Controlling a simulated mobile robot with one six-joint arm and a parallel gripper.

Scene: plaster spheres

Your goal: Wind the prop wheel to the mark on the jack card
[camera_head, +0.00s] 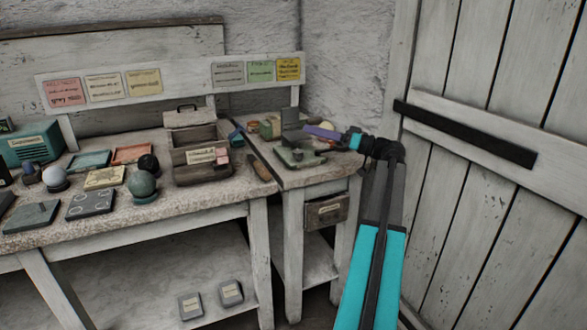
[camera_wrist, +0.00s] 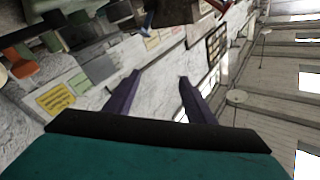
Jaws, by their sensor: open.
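A green device (camera_head: 300,156) sits on the smaller bench at the right. It may be the jack, but its prop wheel is too small to make out. Several paper cards are on the board above the benches, including a yellow card (camera_head: 289,68) and a green card (camera_head: 261,71). Their writing is unreadable, so I cannot tell which is the jack card. My gripper (camera_head: 312,130) is just above and behind the green device in the head view. In the wrist view its two purple fingers (camera_wrist: 160,78) are spread apart with nothing between them.
A wooden box (camera_head: 197,165) stands at the right end of the larger bench. Grey and green spheres (camera_head: 142,184) and flat trays (camera_head: 88,203) crowd that bench. A plank door (camera_head: 490,150) stands close on the right. Small tins (camera_head: 268,127) sit behind the green device.

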